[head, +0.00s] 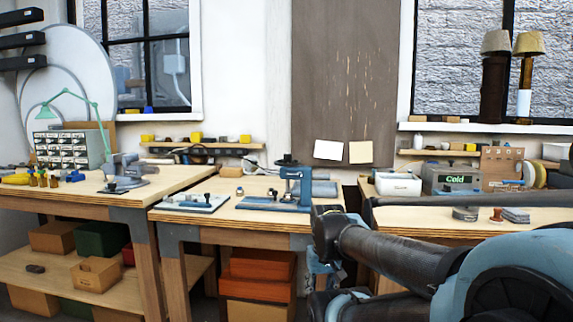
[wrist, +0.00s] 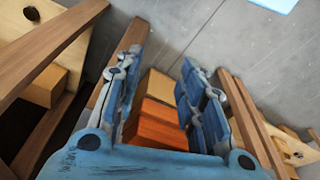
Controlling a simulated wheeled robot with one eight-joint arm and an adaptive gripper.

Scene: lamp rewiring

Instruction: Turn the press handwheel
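The blue press (head: 293,190) stands on the middle workbench (head: 245,219), toward its right end. Its dark handwheel (head: 287,161) sits on top of the press. My gripper (head: 320,270) is partly seen in the head view, below and right of the press, beside the bench's front right corner and lower than its top. The wrist view shows its two blue fingers (wrist: 163,75) spread apart with nothing held between them. The press and handwheel do not show in the wrist view.
Orange boxes (head: 258,283) sit under the middle bench and appear beyond my fingers in the wrist view (wrist: 160,122). A flat fixture (head: 193,202) lies left of the press. A left bench (head: 165,180) and a right bench (head: 440,218) stand on either side.

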